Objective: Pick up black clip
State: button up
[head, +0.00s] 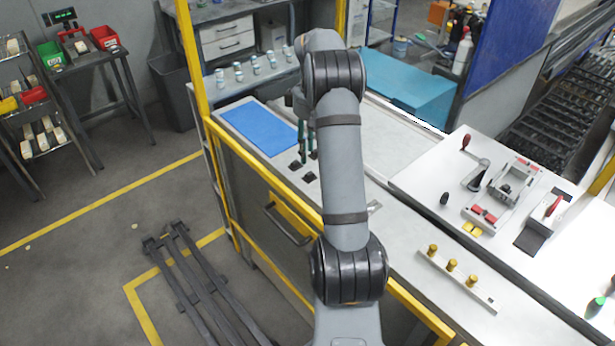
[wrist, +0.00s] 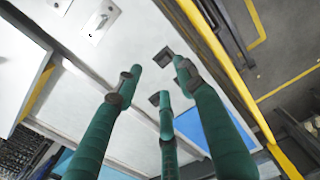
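In the head view, several small black clips (head: 310,177) sit on the grey worktop beside a blue mat (head: 258,127). My gripper (head: 306,152) hangs above them with its green fingers pointing down. In the wrist view, my gripper (wrist: 158,80) has three green fingers spread apart, with nothing visible held between them. One black clip (wrist: 163,56) shows between the left and right fingertips. Another black clip (wrist: 154,99) shows next to the middle fingertip, partly hidden by it. I cannot tell the exact height of the fingertips above the clips.
A yellow rail (head: 262,169) runs along the worktop's near edge. A bar with gold knobs (head: 452,265) lies to the right. A white board with tools and fixtures (head: 425,182) is further right. Several small bottles (head: 255,66) stand behind the blue mat.

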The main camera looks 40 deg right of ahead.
aim_at(310, 173)
jog(key=shift+w+a+f, duration=0.1)
jog(key=shift+w+f, duration=0.05)
jog(key=shift+f, duration=0.45)
jog(key=shift+w+f, duration=0.1)
jog(key=shift+f, duration=0.45)
jog(key=shift+s+f+p, duration=0.15)
jog(key=shift+f+p, duration=0.15)
jog(key=shift+f, duration=0.25)
jog(key=f, duration=0.2)
jog(key=f+p, duration=0.1)
jog(key=shift+w+a+f, duration=0.2)
jog(key=shift+w+f, duration=0.1)
jog(key=shift+f, duration=0.35)
jog(key=c, duration=0.9)
